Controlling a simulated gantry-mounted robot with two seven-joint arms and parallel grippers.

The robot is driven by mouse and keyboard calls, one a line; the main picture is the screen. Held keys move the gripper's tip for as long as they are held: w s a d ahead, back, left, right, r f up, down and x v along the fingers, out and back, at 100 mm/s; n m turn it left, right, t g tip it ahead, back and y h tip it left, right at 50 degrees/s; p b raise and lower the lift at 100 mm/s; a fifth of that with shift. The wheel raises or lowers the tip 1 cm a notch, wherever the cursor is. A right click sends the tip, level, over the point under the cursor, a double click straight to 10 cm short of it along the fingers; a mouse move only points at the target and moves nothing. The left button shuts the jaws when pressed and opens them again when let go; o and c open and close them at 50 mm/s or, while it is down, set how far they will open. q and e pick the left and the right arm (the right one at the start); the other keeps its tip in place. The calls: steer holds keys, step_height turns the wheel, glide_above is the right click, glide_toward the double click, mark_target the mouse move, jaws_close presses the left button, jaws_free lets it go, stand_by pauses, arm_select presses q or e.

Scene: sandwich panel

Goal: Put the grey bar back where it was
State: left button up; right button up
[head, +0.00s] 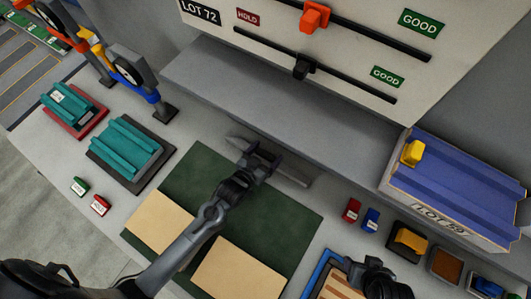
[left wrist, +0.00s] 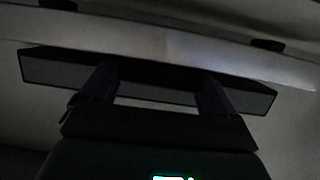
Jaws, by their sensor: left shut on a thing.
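The grey bar (head: 292,175) is a long flat piece lying slantwise at the back edge of the dark green mat (head: 205,172), below the grey ledge. My left gripper (head: 262,157) is shut on the bar near its middle and hides part of it. In the left wrist view the bar (left wrist: 50,70) runs across the picture, with the two fingers of the left gripper (left wrist: 157,85) on it. I cannot tell whether the bar touches the table. My right gripper (head: 375,280) is a dark shape at the lower right; its fingers are unclear.
A panel with slider rails (head: 340,75) stands behind the ledge (head: 240,95). Tan sheets (head: 235,272) lie on the mat. Teal stacks (head: 125,148) are at left. A blue ridged block (head: 460,180), small red and blue blocks (head: 352,210) and trays (head: 407,240) are at right.

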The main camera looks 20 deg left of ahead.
arm_select(q)
steer(key=shift+s+a+f, duration=0.2)
steer(key=shift+f, duration=0.55)
steer(key=o, duration=1.7)
steer(key=shift+f+b, duration=0.25)
steer(key=shift+b, duration=0.05)
steer(key=shift+o, duration=0.2)
steer(key=shift+r, duration=0.7)
steer(key=s+a+r+g+y, duration=0.1)
steer(key=s+a+r+g, duration=0.1)
steer(key=s, duration=0.5)
steer(key=s+a+r+g, duration=0.2)
steer(key=s+g, duration=0.3)
steer(key=s, duration=0.2)
steer(key=s+a+r+g+y+p, duration=0.1)
steer(key=s+a+r+g, duration=0.1)
steer(key=s, duration=0.5)
steer(key=shift+s+a+r+g+y, duration=0.3)
steer(key=shift+s+a+g, duration=0.1)
steer(key=shift+g, duration=0.5)
